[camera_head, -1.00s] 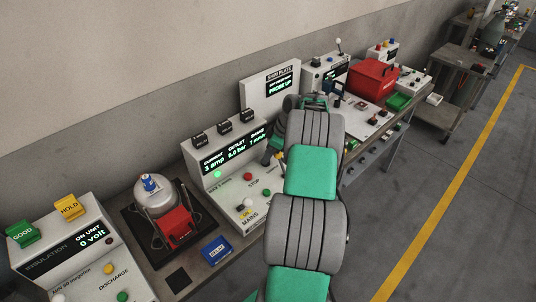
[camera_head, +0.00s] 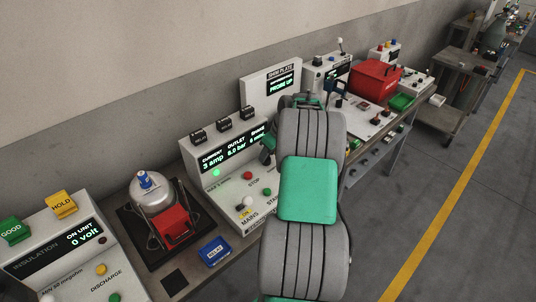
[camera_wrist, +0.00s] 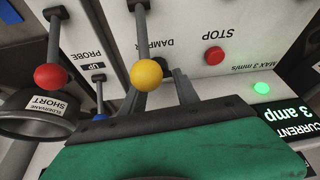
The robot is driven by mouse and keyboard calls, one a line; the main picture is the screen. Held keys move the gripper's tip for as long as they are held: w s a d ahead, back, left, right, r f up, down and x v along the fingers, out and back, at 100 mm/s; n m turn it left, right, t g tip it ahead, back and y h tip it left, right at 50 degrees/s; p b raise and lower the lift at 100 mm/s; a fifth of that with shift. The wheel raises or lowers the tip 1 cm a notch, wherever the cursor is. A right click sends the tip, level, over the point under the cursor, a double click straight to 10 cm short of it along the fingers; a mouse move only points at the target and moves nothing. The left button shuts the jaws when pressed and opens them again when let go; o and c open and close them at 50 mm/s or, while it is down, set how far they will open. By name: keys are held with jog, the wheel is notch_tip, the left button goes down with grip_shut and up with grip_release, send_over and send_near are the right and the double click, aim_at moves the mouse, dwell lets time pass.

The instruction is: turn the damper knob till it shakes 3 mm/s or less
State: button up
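The damper knob, a yellow ball (camera_wrist: 146,75) on a dark lever, shows in the wrist view under the upside-down word DAMPER. My gripper (camera_wrist: 164,88) has its dark fingers right at the yellow ball, partly behind it. I cannot tell if they are shut on it. In the head view, my arm hides the knob and most of the gripper. The display panel (camera_head: 225,157) reads 3 amp and 8.0 bar; the shake figure at its right end is small and seems to read 6 mm/s. A green lamp (camera_wrist: 262,88) beside MAX 3 mm/s is lit.

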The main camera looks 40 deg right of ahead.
jog(key=o, duration=0.4)
jog(key=b+v, duration=0.1)
jog(key=v, duration=0.6)
jog(key=shift+r, duration=0.2)
jog(key=shift+s+r, duration=0.15)
jog(key=shift+r, duration=0.05)
jog(key=shift+a, duration=0.1)
